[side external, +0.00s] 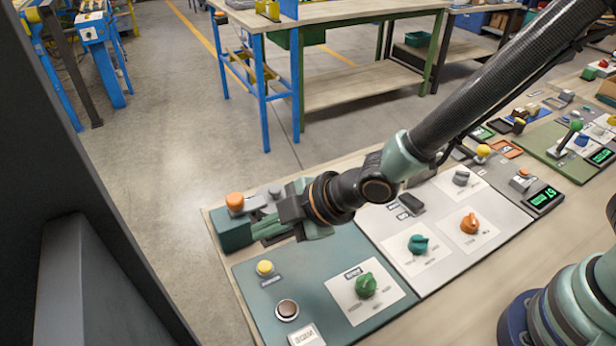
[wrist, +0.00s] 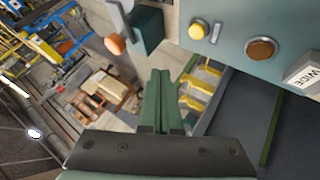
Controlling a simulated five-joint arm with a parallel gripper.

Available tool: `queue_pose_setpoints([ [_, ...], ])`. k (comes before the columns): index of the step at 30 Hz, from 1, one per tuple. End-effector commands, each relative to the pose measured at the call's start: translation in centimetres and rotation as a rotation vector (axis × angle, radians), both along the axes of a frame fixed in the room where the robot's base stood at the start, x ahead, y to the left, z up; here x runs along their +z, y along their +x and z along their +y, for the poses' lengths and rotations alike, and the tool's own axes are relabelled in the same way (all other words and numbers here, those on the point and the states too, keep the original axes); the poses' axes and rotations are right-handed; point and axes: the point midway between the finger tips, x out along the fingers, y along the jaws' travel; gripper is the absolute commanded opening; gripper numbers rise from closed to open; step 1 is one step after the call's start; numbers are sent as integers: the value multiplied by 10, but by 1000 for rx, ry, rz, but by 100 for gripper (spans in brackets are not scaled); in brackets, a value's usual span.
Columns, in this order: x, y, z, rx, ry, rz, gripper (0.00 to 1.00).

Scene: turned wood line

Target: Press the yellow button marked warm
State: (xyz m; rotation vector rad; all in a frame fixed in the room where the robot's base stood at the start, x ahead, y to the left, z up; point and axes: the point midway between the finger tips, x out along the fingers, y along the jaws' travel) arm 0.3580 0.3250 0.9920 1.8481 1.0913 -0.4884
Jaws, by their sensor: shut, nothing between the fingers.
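A yellow button (side external: 265,267) sits on a teal panel (side external: 250,292) with a small label plate below it, too small to read. It also shows in the wrist view (wrist: 198,29), upper right of my fingertips, with its label plate (wrist: 216,32) beside it. My gripper (side external: 258,231) is shut and empty, above the panel's far edge. In the wrist view its green fingers (wrist: 160,73) are together, apart from the button. A second yellow knob or button (side external: 483,150) stands on another panel farther right; its marking cannot be read.
A brown button (side external: 287,310) and a green knob (side external: 366,285) share the teal panel. An orange button (side external: 235,200) tops a teal box close to my fingers. A pale panel with teal (side external: 418,244) and orange (side external: 470,223) knobs lies to the right. A dark post fills the left.

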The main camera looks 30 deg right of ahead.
Motion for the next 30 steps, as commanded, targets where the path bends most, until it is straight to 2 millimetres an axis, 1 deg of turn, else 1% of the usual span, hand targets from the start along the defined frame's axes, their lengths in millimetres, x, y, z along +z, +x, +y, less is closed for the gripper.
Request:
queue_pose_setpoints([
  [1,-9,-1,-1,0,-4,4,0],
  [6,-31,0,-1,0,-3,3,0],
  [9,-44,-1,-1,0,-3,3,0],
  [14,-57,0,0,0,-2,2,0],
  [19,-64,0,0,0,-1,1,0],
  [30,-65,0,0,0,0,0,0],
])
